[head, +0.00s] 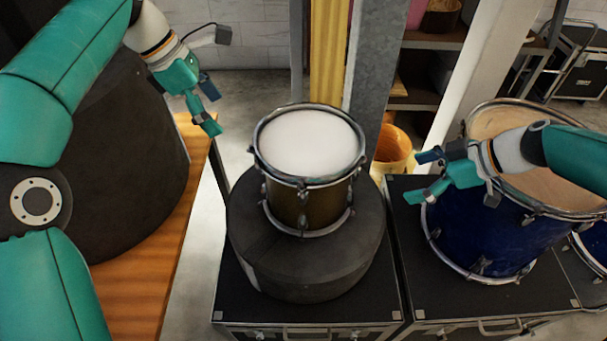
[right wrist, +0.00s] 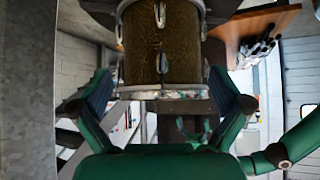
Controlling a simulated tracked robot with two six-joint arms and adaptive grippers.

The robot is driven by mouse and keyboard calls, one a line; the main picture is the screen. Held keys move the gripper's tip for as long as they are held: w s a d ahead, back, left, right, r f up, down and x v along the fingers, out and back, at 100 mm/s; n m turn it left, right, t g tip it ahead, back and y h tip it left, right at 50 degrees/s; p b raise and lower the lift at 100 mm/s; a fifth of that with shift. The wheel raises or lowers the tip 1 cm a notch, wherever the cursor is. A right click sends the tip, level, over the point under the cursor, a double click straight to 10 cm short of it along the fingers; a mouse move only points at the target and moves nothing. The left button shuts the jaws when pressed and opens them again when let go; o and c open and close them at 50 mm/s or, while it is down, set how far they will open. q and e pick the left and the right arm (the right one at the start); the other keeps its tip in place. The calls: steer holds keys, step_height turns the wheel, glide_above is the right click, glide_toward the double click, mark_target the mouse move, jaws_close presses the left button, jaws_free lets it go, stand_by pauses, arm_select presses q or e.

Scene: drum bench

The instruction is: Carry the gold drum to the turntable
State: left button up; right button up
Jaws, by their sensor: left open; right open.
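The gold drum (head: 308,165) has a white head and metal hoops. It stands upright on a thick round black base (head: 300,270) in the middle of the head view. I cannot tell whether this base is the turntable; nothing else in view is clearly one. My left gripper (head: 211,107) is open and empty, left of the drum and apart from it. My right gripper (head: 420,176) is open and empty, right of the drum and apart from it. In the right wrist view the gold drum (right wrist: 162,45) shows beyond and between the open fingers (right wrist: 160,105).
The black base sits on a black flight case (head: 230,305). A blue drum (head: 480,235) stands on another case, under my right arm. A large dark round case (head: 135,150) rests on a wooden bench (head: 150,290) at left. A yellow bucket (head: 393,150) stands behind.

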mark_target(354, 193)
arm_select(q)
steer(key=x, duration=1.6)
arm_select(e)
steer(key=x, duration=1.6)
steer(key=shift+s, duration=0.1)
